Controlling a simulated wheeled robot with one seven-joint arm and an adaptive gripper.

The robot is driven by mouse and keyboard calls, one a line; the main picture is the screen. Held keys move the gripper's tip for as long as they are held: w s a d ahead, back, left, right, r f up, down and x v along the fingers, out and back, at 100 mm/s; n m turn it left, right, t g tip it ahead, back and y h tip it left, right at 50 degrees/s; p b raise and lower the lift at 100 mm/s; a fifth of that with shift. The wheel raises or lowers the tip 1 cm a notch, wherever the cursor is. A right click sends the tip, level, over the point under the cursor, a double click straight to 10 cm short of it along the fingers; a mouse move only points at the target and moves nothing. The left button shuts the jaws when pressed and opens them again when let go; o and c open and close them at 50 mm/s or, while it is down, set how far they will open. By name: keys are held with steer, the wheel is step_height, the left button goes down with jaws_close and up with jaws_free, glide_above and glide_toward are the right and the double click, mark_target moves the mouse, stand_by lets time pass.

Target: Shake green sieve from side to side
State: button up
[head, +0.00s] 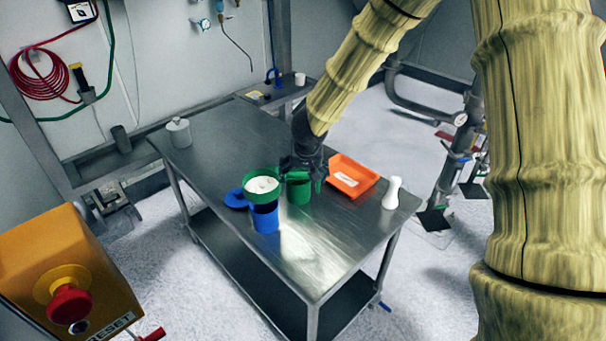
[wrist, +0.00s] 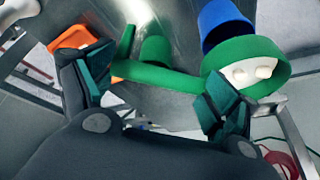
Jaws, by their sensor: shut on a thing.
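The green sieve (head: 262,174) holds white, lumpy powder (head: 262,185) and sits at the top of a blue container (head: 265,218) on the table; I cannot tell whether they touch. In the wrist view, the sieve (wrist: 243,51) is at the upper right with the blue container (wrist: 222,24) behind it. Its green handle (wrist: 160,78) extends left between my fingers. My gripper (head: 304,170) is shut on the sieve's handle, to the right of the bowl; the fingers partly hide the grip. A separate green cup (head: 299,192) stands just below my gripper.
The metal table (head: 225,140) also carries a blue lid (head: 236,199), an orange tray (head: 352,177), a white bottle (head: 392,193) and a lidded jar (head: 179,133). A yellow box with a red button (head: 69,304) is at the lower left.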

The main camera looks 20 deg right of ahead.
steer(key=shift+f+b, duration=1.25)
steer(key=shift+b, duration=0.4)
